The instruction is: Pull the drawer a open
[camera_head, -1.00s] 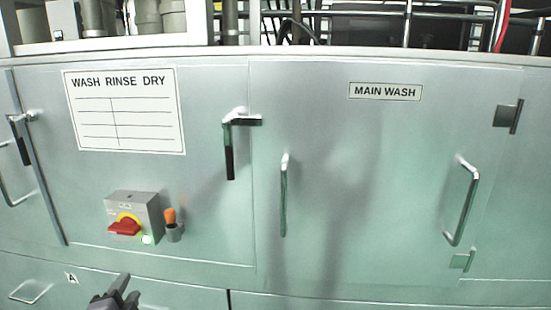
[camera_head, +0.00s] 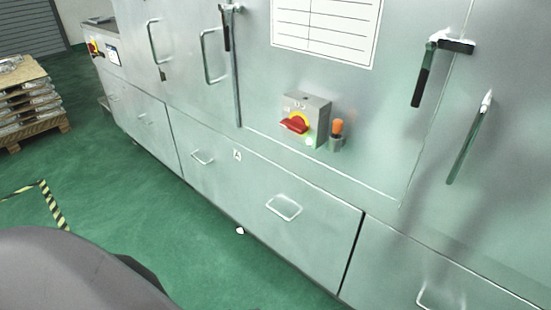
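Drawer A (camera_head: 235,185) is a wide pale metal front low on the machine, marked with a small "A" label (camera_head: 237,155). Its face looks flush with its neighbours. It has two bar handles, a left one (camera_head: 202,157) and a right one (camera_head: 284,207). Neither of my grippers shows in the current head view, and nothing touches the handles.
A red rotary switch box (camera_head: 306,118) and an orange-topped piece (camera_head: 337,130) project above the drawer. Door handles (camera_head: 468,137) and latches (camera_head: 430,65) stick out higher up. Green floor (camera_head: 130,235) is open before the drawer. A loaded pallet (camera_head: 30,100) stands far left.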

